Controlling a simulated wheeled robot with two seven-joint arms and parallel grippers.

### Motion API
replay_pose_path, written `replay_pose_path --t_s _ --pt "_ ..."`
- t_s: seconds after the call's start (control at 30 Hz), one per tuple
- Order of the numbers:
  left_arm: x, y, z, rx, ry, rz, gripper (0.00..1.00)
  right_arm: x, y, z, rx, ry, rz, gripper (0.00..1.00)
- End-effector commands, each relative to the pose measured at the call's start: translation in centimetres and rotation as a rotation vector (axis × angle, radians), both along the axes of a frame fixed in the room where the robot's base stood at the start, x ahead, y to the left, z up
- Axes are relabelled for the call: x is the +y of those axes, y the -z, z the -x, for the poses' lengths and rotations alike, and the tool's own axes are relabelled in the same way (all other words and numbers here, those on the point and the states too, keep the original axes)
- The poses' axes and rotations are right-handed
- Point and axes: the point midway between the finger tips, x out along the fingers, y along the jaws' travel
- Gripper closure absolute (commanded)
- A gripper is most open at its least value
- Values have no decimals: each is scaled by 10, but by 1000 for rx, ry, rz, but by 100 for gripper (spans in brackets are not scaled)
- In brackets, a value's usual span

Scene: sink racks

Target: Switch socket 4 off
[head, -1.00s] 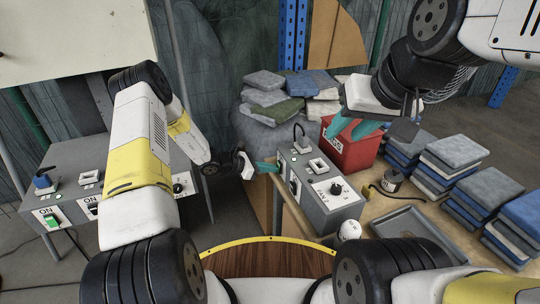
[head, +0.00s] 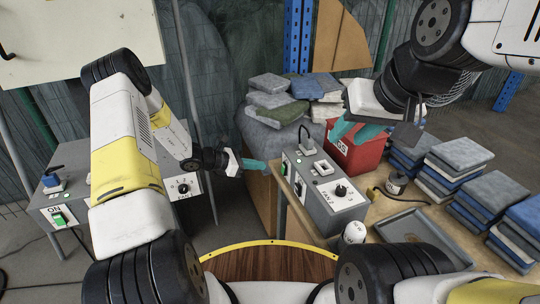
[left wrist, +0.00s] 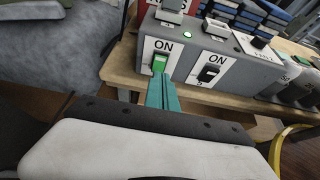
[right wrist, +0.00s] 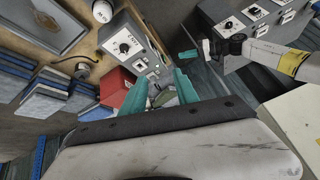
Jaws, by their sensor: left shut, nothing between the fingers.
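The grey socket box (head: 318,205) stands on the wooden table in the head view. In the left wrist view its front has a green switch (left wrist: 160,63) and a black switch (left wrist: 209,73), each under an ON label. A green lamp (left wrist: 187,35) glows on top. The socket numbers are too small to read surely. My left gripper (head: 265,166) is shut and empty, just left of the box; its fingertips (left wrist: 161,77) appear just below the green switch in the left wrist view. Contact cannot be told. My right gripper (head: 355,132) is open and empty by the red bin.
A second socket box (head: 70,205) stands at the left, partly behind my left arm. The red bin (head: 365,155), a grey tray (head: 418,228) and several stacks of folded cloths (head: 460,153) lie to the right. A dial (head: 341,191) sits on the near box.

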Motion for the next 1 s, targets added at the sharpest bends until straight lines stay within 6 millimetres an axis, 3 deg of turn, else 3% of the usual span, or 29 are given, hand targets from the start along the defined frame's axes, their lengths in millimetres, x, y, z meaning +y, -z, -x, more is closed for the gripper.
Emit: replay_pose_path --t_s 0.1,0.23,0.67,0.87,1.0 --pt "21 -14 7 0 -4 -3 100 0 0 0 0 -1 1 64" --pt "34 -25 13 1 -4 -2 100 0 0 0 0 -1 1 64" --pt "42 -30 17 3 -3 -3 100 0 0 0 0 -1 1 64" --pt "40 -41 19 -21 25 -25 100 0 -1 -6 6 -22 19 99" --pt "34 -73 30 -101 123 -100 100 -1 -1 -25 26 -99 83 100"
